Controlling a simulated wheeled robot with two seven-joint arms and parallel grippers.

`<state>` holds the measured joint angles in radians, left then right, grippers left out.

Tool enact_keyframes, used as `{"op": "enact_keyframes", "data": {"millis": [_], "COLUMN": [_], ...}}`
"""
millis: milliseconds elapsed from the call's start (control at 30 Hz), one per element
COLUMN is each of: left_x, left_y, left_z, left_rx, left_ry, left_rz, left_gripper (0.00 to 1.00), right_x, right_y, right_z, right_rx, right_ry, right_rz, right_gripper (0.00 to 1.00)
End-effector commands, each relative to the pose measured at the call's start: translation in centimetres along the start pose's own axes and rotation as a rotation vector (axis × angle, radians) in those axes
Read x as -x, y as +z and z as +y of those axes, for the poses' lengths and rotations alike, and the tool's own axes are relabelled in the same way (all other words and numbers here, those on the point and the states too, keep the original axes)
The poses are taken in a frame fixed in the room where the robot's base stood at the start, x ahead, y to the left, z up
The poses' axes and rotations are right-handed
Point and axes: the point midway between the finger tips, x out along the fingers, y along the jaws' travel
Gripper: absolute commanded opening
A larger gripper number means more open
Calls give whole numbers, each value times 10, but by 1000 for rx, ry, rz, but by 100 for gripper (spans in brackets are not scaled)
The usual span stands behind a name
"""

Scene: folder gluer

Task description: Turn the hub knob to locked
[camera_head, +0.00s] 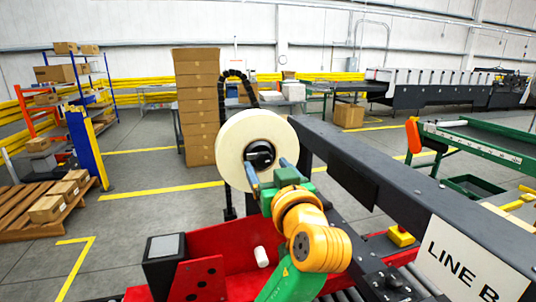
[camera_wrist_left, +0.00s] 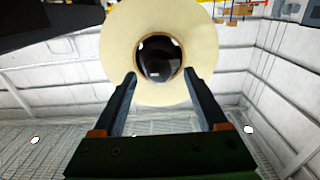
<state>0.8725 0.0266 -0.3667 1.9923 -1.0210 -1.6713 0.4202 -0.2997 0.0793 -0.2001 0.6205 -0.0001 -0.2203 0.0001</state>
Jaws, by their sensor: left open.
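The hub knob (camera_head: 260,156) is a black part at the centre of a large cream roll (camera_head: 237,133) in the head view. In the left wrist view the dark knob (camera_wrist_left: 159,58) sits in the brown-rimmed core of the roll (camera_wrist_left: 118,48). My left gripper (camera_head: 268,172) is open in front of the roll, with its fingertips close to the knob. In the left wrist view the fingers (camera_wrist_left: 159,82) stand apart on either side of the knob's lower part. I cannot tell whether they touch it. My right gripper is not in view.
A dark machine beam (camera_head: 400,190) with a "LINE B" sign (camera_head: 464,262) runs right of my arm. A red machine tray (camera_head: 222,244) with a white cylinder (camera_head: 261,256) lies below. Stacked cartons (camera_head: 198,105) stand behind the roll. Open floor lies left.

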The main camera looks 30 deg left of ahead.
Motion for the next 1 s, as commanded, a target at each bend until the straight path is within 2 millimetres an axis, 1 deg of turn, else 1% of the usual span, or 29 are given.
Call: {"op": "enact_keyframes", "data": {"millis": [33,133,233,367,400,433,467,500,567,600,667,700,867,1000], "left_x": [-8,-19,-22,-22,-22,-22,-22,-22,-22,-22,-22,-22,-22,-22], "left_y": [-5,-2,0,1,1,1,1,1,1,1,1,1,2,4], "left_z": [0,0,1,1,1,1,1,1,1,1,1,1,1,1], "left_rx": [-7,-4,-3,-3,-3,-3,-3,-3,-4,-4,-4,-4,4,41], "left_ry": [-4,-1,2,2,2,2,2,2,2,2,2,2,3,2], "left_rz": [0,0,-1,-1,-1,-1,-1,-1,-1,-1,-1,-1,-2,-2], "left_gripper": [76,76,76,76,73,65,57,46,30,19,3,0,0,0], "right_x": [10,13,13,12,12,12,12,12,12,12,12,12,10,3], "right_y": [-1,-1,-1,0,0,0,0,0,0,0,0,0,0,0], "right_z": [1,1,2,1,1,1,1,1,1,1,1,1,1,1], "right_rx": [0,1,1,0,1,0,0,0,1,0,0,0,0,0], "right_ry": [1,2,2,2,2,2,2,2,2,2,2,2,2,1], "right_rz": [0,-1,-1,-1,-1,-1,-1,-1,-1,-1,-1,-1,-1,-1], "right_gripper": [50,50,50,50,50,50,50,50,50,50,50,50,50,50]}}
